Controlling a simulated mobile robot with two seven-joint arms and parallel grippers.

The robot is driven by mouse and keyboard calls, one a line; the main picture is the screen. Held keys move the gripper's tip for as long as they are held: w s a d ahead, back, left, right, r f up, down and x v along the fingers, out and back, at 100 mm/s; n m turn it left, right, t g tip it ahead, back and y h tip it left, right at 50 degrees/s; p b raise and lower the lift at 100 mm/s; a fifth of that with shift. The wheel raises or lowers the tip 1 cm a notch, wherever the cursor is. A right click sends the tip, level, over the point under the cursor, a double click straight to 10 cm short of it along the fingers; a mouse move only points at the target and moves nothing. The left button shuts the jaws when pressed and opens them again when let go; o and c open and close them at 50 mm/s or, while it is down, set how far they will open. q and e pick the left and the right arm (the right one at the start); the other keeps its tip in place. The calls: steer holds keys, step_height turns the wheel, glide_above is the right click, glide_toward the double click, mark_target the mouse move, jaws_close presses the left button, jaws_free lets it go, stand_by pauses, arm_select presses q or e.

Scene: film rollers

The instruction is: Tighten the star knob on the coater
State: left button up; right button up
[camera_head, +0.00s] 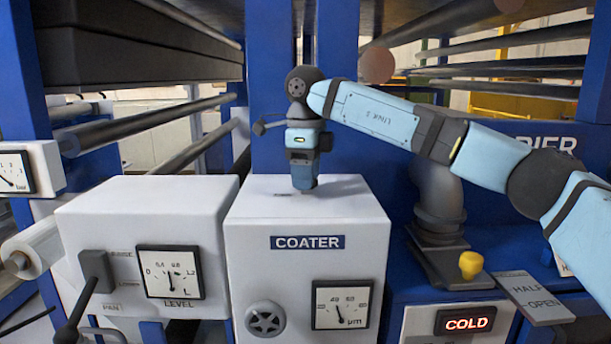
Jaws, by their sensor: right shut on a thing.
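The coater (308,242) is a white box with a COATER label, in the middle of the head view. My right gripper (304,187) points straight down at the top of this box. It is shut, with its fingertips at the top face. The star knob is not clearly visible; the fingers hide what they hold there. A round grey spoked knob (265,320) is on the coater's front, apart from the gripper. A dial marked µm (342,305) is beside it. My left gripper is not in view.
Left of the coater stands a white box with a LEVEL dial (170,272) and a dark lever (95,272). To the right are a yellow knob (471,264), a HALF-OPEN plate (533,298) and a red COLD display (465,321). Rollers and blue posts stand behind.

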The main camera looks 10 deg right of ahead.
steer(key=shift+m, duration=0.6)
steer(key=o, duration=0.9)
step_height(320, 180, up, 14)
steer(key=shift+s+f+b, duration=0.1)
steer(key=shift+b, duration=0.2)
steer(key=shift+d, duration=0.1)
